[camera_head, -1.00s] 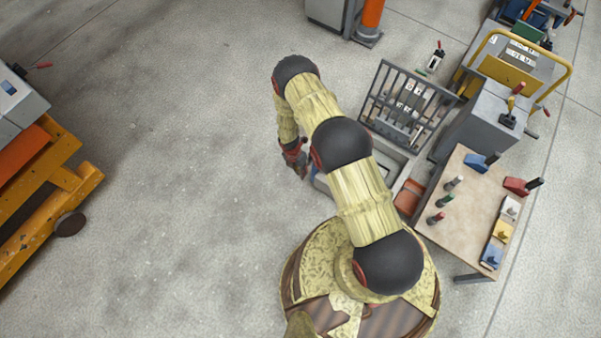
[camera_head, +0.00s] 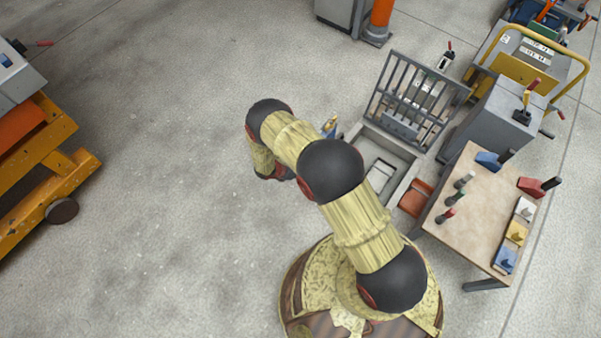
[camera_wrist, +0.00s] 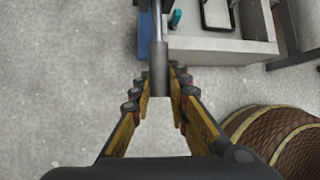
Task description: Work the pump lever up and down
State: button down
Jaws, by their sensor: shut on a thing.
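In the wrist view my gripper (camera_wrist: 160,98) is shut on the dark grey grip of the pump lever (camera_wrist: 159,62). The lever is a grey rod that runs up the picture, away from the fingers, toward a blue part (camera_wrist: 145,35) beside a pale box. In the head view my arm hides the lever and most of the pump. My gripper (camera_head: 283,174) shows there only in part, below the bent wrist, left of the open mould box.
The mould box (camera_head: 385,150) has its barred lid (camera_head: 415,95) raised. A table (camera_head: 475,215) with several handled tools stands at right, by a grey cabinet (camera_head: 500,120). A yellow cart (camera_head: 50,165) stands at far left. The floor between is clear.

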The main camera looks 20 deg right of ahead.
jog(key=shift+w+d+f+m+t+h, duration=0.1)
jog(key=shift+w+d+f+t+h, duration=0.1)
jog(key=shift+f+t+h, duration=0.45)
jog(key=shift+w+d+f+m+t+h, duration=0.1)
jog(key=shift+w+d+f+t+h, duration=0.15)
jog(key=shift+f+h, duration=0.7)
jog(key=shift+w+d+f+m+t+h, duration=0.15)
jog(key=shift+f+t+h, duration=0.4)
jog(key=shift+f, duration=0.5)
jog(key=shift+s, duration=0.1)
jog(key=c, duration=1.8)
grip_release()
jog(key=shift+o, duration=0.6)
jog(key=v, duration=1.2)
jog(key=shift+f, duration=0.1)
